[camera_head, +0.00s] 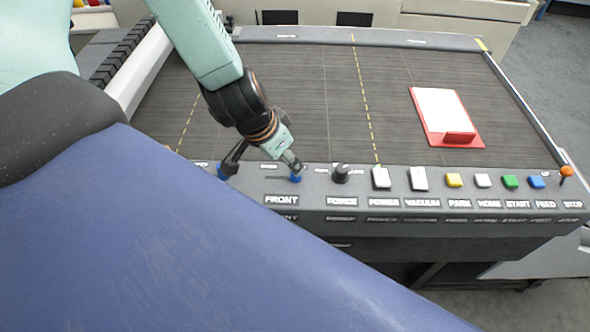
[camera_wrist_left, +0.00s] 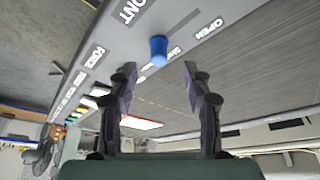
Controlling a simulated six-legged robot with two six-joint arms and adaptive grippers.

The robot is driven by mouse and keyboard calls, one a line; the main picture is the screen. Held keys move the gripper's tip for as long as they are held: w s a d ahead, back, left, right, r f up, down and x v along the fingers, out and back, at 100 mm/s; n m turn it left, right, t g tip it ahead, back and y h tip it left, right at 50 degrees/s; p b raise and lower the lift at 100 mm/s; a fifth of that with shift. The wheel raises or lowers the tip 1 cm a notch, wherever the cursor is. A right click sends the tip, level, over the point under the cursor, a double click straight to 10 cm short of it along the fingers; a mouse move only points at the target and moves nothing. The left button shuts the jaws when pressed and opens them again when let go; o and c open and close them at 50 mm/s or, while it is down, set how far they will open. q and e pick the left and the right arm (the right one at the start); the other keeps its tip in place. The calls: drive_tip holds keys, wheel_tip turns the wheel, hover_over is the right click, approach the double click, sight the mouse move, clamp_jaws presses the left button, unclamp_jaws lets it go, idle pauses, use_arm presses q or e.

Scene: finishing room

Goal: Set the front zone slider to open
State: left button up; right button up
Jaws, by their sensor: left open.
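The front zone slider's blue knob (camera_head: 296,178) stands at the right end of its slot, above the FRONT label (camera_head: 281,200) on the grey control panel. My left gripper (camera_head: 262,165) reaches down over the panel, open and empty, with one finger close to this knob. In the left wrist view the knob (camera_wrist_left: 159,50) shows beyond and between the spread fingertips of my left gripper (camera_wrist_left: 159,72). I cannot tell whether a finger touches it. The OPEN label (camera_wrist_left: 208,28) lies to the knob's right there. My right gripper is not in view.
Another blue knob (camera_head: 222,172) stands to the left, partly hidden. Right of the slider are a black FORCE knob (camera_head: 341,174), several push buttons and an orange STOP lever (camera_head: 566,172). A red clipboard (camera_head: 474,139) lies on the dark bed, which is otherwise largely clear.

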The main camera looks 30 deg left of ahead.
use_arm(q)
drive_tip(key=b+x, duration=0.2)
drive_tip(key=x, duration=0.2)
drive_tip(key=shift+w+d, duration=0.1)
drive_tip(key=shift+w, duration=0.15)
drive_tip(key=shift+w+d+f+b, duration=0.15)
drive_tip(key=shift+f+b, duration=0.15)
drive_tip(key=shift+b, duration=0.2)
drive_tip(key=shift+f+b, duration=0.6)
drive_tip(key=shift+b, duration=0.05)
drive_tip(key=shift+w+f, duration=0.15)
drive_tip(key=shift+w, duration=0.25)
drive_tip(key=shift+s, duration=0.3)
drive_tip(key=c, duration=0.5)
drive_tip(key=shift+w, duration=0.15)
clamp_jaws()
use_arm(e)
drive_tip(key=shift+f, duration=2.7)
